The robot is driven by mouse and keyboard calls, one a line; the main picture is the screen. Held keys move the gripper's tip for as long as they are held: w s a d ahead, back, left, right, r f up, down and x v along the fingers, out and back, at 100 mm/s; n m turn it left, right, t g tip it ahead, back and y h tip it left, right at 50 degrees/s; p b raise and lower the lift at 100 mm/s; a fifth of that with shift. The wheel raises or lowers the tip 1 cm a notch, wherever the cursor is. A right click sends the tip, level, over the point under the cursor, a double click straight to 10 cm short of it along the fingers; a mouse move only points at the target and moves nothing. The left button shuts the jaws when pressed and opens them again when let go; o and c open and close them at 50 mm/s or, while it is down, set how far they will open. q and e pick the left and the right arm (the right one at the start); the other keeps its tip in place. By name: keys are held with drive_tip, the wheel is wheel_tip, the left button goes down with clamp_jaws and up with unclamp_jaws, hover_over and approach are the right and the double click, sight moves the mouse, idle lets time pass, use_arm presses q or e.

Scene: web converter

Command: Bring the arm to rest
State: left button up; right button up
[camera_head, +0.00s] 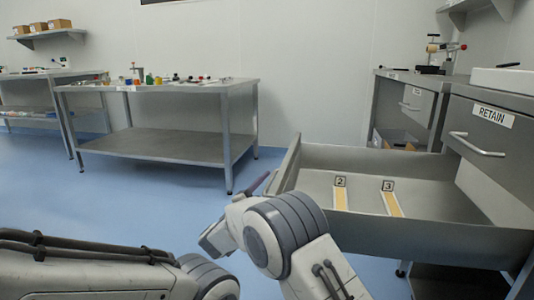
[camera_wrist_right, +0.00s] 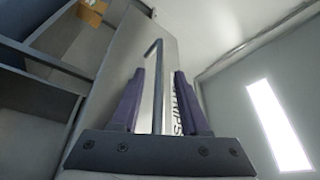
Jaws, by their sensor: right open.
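My right arm (camera_head: 285,235) reaches up from the bottom middle of the head view, left of an open drawer (camera_head: 440,228). Only dark finger parts of my right gripper (camera_head: 262,183) show there, close to the drawer's left wall. In the wrist view the two purple fingers of my right gripper (camera_wrist_right: 157,80) stand apart, so it is open. A thin drawer handle (camera_wrist_right: 158,60) appears between them. I cannot tell its distance, and nothing is seen gripped. A left-hand arm (camera_head: 80,270) crosses the bottom left, but no left gripper shows.
The open drawer holds strips marked 2 (camera_head: 340,198) and 3 (camera_head: 391,203). A closed drawer marked RETAIN (camera_head: 485,130) is at right. A metal table (camera_head: 165,88) with small items stands at back left. Blue floor (camera_head: 120,205) is clear in front of it.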

drive_tip(key=shift+w+d+r, duration=0.1)
drive_tip(key=shift+w+d, duration=0.05)
drive_tip(key=shift+w, duration=0.25)
drive_tip(key=shift+s, duration=0.15)
drive_tip(key=s+a+r+n+g+y+p, duration=0.1)
drive_tip(key=a+r+n+y+p, duration=0.15)
drive_tip(key=a+n+y, duration=0.3)
drive_tip(key=s+a+r+n+y+p, duration=0.2)
drive_tip(key=a+r+n+y, duration=0.15)
drive_tip(key=n+y, duration=0.3)
drive_tip(key=s+a+n+g+y+p, duration=0.2)
drive_tip(key=s+n+g+y, duration=0.1)
drive_tip(key=s, duration=0.4)
drive_tip(key=s+a+n+g+y+p, duration=0.2)
drive_tip(key=s+n+g, duration=0.2)
drive_tip(key=s, duration=0.3)
drive_tip(key=s+d+f+n+g+h+p, duration=0.1)
drive_tip(key=s+d+n+g+h+p, duration=0.15)
drive_tip(key=s+d, duration=0.55)
drive_tip(key=s+d+f+n+g+h+p, duration=0.15)
drive_tip(key=s+d+g, duration=0.25)
drive_tip(key=s, duration=0.8)
drive_tip(key=s+d+n+g+h+p, duration=0.1)
drive_tip(key=s+d+n+g, duration=0.15)
drive_tip(key=s+d, duration=0.55)
wheel_tip(320, 180, up, 38)
drive_tip(key=s+a+p, duration=0.1)
drive_tip(key=a+p, duration=0.1)
drive_tip(key=p, duration=3.6)
drive_tip(key=shift+s+f, duration=0.15)
